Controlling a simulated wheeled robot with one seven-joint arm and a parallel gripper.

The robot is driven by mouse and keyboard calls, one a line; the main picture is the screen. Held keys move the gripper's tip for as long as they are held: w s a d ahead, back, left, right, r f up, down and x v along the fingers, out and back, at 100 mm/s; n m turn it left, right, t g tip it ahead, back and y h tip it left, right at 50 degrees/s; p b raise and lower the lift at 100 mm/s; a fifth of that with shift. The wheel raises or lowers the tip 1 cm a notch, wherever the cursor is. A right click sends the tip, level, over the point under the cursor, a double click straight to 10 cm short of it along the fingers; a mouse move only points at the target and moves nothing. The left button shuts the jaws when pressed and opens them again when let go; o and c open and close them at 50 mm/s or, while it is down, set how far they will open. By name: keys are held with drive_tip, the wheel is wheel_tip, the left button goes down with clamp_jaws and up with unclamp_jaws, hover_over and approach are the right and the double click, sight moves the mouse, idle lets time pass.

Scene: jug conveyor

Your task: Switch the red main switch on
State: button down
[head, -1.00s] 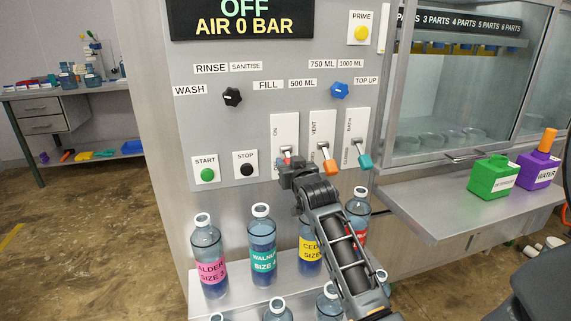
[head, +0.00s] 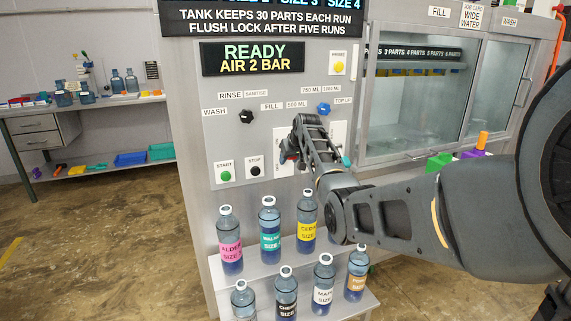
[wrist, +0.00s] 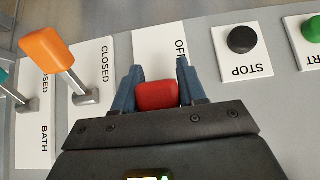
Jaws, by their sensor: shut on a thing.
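The red main switch (wrist: 157,95) sits between the two fingers of my gripper (wrist: 156,72) in the wrist view. The fingers are shut on its red handle. The OFF label shows on its white plate (wrist: 147,46); the ON end is hidden behind my gripper. In the head view my gripper (head: 297,148) is up against the panel, right of the stop button, and covers most of the switch. The display (head: 252,58) above reads READY, AIR 2 BAR.
The black stop button (wrist: 243,39) and green start button (wrist: 312,30) are beside the switch. The orange vent lever (wrist: 48,48) and teal bath lever (head: 346,161) are on the other side. Labelled bottles (head: 269,233) stand on the shelves below.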

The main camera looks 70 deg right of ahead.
drive_tip(key=shift+w+r+g+y, duration=0.1)
drive_tip(key=shift+r+g+y, duration=0.35)
drive_tip(key=shift+g+y, duration=0.3)
drive_tip(key=shift+w+d+r+g+y+b, duration=0.1)
drive_tip(key=shift+r+g+y+b, duration=0.2)
drive_tip(key=shift+g+y+b, duration=0.35)
drive_tip(key=shift+y, duration=0.3)
drive_tip(key=shift+r, duration=0.1)
drive_tip(key=c, duration=0.7)
unclamp_jaws()
drive_tip(key=shift+r, duration=0.1)
drive_tip(key=shift+v, duration=3.75)
